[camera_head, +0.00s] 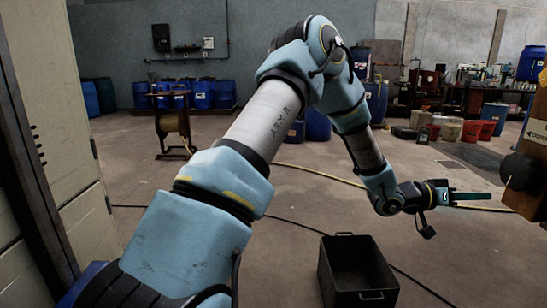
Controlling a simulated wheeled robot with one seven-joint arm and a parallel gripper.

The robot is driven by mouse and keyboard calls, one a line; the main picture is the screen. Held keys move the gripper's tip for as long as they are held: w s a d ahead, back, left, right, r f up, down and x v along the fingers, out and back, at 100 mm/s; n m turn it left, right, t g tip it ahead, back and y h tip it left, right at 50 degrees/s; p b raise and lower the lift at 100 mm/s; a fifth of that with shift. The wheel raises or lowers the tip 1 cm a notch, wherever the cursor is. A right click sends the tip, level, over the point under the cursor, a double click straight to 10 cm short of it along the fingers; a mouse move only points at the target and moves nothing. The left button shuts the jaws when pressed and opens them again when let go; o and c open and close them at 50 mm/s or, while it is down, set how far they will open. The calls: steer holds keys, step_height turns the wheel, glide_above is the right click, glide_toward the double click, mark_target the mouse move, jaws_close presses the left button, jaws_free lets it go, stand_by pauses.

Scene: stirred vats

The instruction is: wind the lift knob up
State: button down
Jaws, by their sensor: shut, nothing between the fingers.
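The dark round lift knob (517,172) sits on the face of a brown box (530,199) at the right edge. A pale sign (537,131) above it carries a partly cut-off word that looks like "DOWN" and an arrow. My gripper (488,196) is at the end of my outstretched arm and points right. Its greenish fingers are shut and empty. In the picture the fingertips lie just left of the knob and slightly below it, with a small gap. I cannot tell the difference in depth.
A black open crate (357,272) stands on the floor below my arm. Hoses or cables run across the floor. A cable reel (173,125) and blue drums (203,95) stand at the back left. Red buckets (483,130) and a loaded bench are at the back right. Cabinets (50,100) stand close on the left.

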mark_target(522, 171)
steer(key=s+d+m+p, duration=0.2)
steer(key=d+m+p, duration=0.3)
steer(key=p, duration=0.4)
steer(key=shift+s+d+r+m, duration=0.15)
steer(key=shift+d+r+m, duration=0.25)
steer(key=shift+d, duration=0.05)
stand_by(0.3)
steer(key=shift+r, duration=0.3)
stand_by(0.5)
steer(key=shift+w+f+b, duration=0.25)
steer(key=shift+w+b, duration=1.05)
steer(key=shift+b, duration=0.05)
steer(key=shift+w+d+r+b, duration=0.1)
steer(key=shift+w+b, duration=0.45)
steer(key=shift+w, duration=0.25)
steer(key=shift+w+r, duration=0.25)
